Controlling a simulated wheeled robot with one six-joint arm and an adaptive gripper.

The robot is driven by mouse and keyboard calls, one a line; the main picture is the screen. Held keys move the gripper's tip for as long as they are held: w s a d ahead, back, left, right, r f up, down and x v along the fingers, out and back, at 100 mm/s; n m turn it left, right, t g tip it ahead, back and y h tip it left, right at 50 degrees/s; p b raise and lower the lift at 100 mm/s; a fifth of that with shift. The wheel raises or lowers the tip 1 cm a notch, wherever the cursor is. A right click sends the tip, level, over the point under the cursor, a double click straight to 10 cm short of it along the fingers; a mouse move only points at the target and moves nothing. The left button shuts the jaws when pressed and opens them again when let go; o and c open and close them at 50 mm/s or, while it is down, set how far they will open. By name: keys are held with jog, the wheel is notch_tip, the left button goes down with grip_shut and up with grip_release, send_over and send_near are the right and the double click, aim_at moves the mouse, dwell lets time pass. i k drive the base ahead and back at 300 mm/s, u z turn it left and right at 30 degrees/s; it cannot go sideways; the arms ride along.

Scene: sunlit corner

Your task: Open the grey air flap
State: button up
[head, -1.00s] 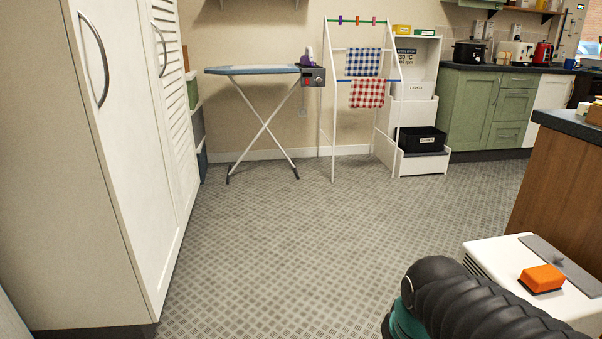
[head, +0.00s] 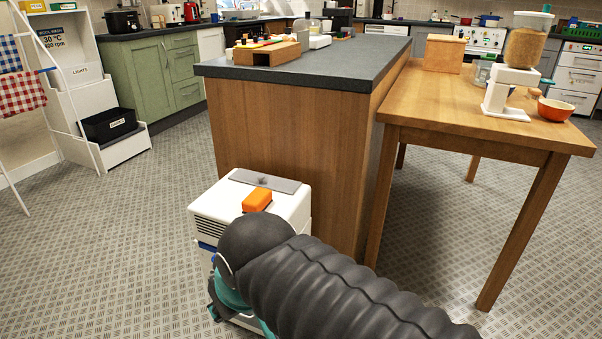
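A white box-shaped appliance (head: 206,211) with dark slats on its side stands on the floor against the wooden end of the kitchen island. A flat grey panel (head: 280,183), which looks like the air flap, lies level with its top along the far edge and looks shut. An orange block (head: 257,199) is on the white top, in front of the panel. My black ribbed arm with teal parts crosses in front and hides the appliance's lower right part. My gripper's fingers cannot be made out in the head view.
The island (head: 290,135) rises directly behind the appliance. A wooden table (head: 440,105) bearing a dispenser and an orange bowl (head: 554,109) stands to the right. Open patterned floor (head: 110,240) lies to the left, with a drying rack and white shelves (head: 75,65) beyond.

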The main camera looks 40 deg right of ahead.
aim_at(283, 186)
jog(key=z, duration=0.85)
jog(key=k, duration=1.2)
jog(key=z, duration=0.7)
jog(key=i, duration=1.65)
jog(key=u, duration=0.7)
